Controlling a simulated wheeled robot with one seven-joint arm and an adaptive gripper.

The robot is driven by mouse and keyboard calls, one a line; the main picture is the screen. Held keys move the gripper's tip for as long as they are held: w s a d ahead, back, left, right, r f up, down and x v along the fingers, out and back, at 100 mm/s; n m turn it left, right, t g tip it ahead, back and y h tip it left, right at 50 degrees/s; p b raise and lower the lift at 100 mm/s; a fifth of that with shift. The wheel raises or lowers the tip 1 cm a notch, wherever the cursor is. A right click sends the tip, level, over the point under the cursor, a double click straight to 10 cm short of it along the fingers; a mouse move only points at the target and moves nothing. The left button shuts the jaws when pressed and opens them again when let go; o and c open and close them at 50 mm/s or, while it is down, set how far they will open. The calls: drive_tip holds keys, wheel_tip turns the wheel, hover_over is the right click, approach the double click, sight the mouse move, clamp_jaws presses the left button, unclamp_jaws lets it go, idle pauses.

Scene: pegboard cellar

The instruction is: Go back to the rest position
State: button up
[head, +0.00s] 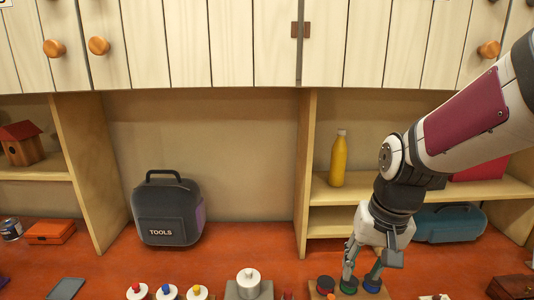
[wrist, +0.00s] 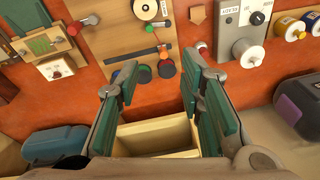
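My gripper (head: 361,275) hangs on the right side of the head view, low over a wooden board (head: 313,293) on the red bench. In the wrist view my gripper (wrist: 158,82) has its two green-padded fingers spread apart, with nothing held between them. A dark red knob (head: 325,283), a green one (head: 348,287) and a blue one (head: 373,285) sit on the board, close to the fingertips. Whether a fingertip touches any of them I cannot tell.
A dark tool bag (head: 168,212) stands left of centre on the bench. A yellow bottle (head: 338,160) stands on the shelf behind my arm, with a teal case (head: 450,223) below. Cabinet doors (head: 210,45) hang above. Several knobbed items line the front edge.

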drive_tip(key=s+r+n+t+b, duration=0.1)
drive_tip(key=s+r+n+t, duration=0.1)
drive_tip(key=s+r, duration=0.7)
drive_tip(key=s+t, duration=0.1)
drive_tip(key=s, duration=0.2)
drive_tip(key=shift+d+n+t+h, duration=0.2)
drive_tip(key=shift+n+t+h, duration=0.1)
drive_tip(key=shift+t+h, duration=0.1)
drive_tip(key=shift+r, duration=0.15)
